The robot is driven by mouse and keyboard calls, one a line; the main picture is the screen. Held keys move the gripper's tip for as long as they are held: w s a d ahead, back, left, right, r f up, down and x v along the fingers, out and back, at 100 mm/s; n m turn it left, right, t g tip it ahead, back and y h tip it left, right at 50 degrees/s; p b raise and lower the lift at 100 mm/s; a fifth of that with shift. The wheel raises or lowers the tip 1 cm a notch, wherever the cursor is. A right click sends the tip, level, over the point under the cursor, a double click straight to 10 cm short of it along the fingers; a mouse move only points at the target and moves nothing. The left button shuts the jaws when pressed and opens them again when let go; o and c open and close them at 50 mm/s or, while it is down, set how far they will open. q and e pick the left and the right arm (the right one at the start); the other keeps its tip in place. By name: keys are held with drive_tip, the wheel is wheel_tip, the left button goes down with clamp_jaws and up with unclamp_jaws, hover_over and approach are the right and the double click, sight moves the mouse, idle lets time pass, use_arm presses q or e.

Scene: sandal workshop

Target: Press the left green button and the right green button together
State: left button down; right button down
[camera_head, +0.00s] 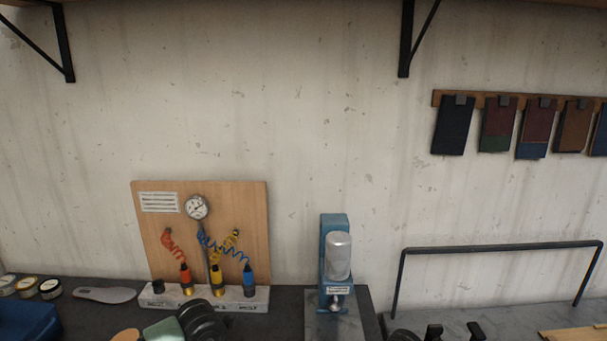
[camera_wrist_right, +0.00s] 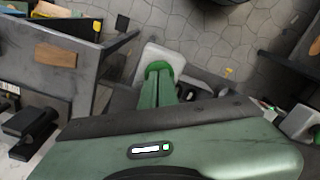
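No green button that I can make out as the left or right one shows in either view. In the right wrist view a green rounded housing (camera_wrist_right: 220,150) fills the bottom, with a small white display and a small green light (camera_wrist_right: 166,147); I cannot tell whether this is part of my own body.
In the head view a blue press (camera_head: 330,225) with a silver cylinder stands on the bench. Left of it is a wooden board (camera_head: 155,225) with a gauge (camera_head: 196,207). A black bar frame (camera_head: 500,247) stands at right. The wrist view shows tiled floor (camera_wrist_right: 205,30).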

use_arm(q)
drive_tip(key=shift+r+p, duration=1.05)
drive_tip(key=shift+p, duration=0.05)
use_arm(e)
drive_tip(key=shift+r, duration=0.1)
idle(2.2)
